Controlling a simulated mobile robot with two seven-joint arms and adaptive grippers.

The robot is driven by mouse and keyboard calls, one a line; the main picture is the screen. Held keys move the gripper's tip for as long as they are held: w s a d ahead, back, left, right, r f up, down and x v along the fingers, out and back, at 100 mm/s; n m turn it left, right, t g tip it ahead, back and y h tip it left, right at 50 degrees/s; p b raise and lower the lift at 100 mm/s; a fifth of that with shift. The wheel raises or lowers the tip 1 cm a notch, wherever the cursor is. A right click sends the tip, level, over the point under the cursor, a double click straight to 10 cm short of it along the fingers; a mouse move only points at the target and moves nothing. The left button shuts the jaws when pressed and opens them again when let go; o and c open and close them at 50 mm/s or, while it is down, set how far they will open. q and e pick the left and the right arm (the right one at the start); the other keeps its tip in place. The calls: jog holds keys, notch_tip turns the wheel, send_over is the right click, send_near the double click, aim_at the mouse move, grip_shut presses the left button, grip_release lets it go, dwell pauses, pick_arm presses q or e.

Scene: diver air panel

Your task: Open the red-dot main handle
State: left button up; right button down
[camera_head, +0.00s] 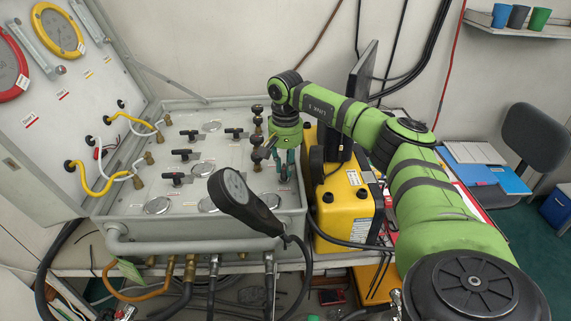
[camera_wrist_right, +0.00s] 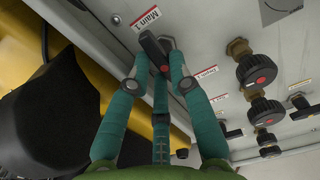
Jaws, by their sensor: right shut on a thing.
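The red-dot main handle (camera_wrist_right: 152,46) is a short black lever on the panel, beside the white label "Main 1", with a red dot near its lower end. In the right wrist view it lies slantwise between the teal fingers of my right gripper (camera_wrist_right: 158,66), which are closed around it. In the head view my right gripper (camera_head: 280,164) reaches down to the right edge of the grey valve panel (camera_head: 130,210); the handle itself is hard to make out there. My left gripper is not in view.
Black knobs (camera_wrist_right: 256,69) on brass stems, some with red dots, sit right of the handle in the wrist view. A yellow case (camera_head: 345,205) stands close to the panel's right side. A black handheld device (camera_head: 240,200) rises in front of the panel.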

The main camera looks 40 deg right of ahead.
jog(key=c, duration=1.4)
grip_release()
jog(key=shift+s, duration=0.1)
notch_tip(320, 180, up, 12)
jog(key=shift+r, duration=0.1)
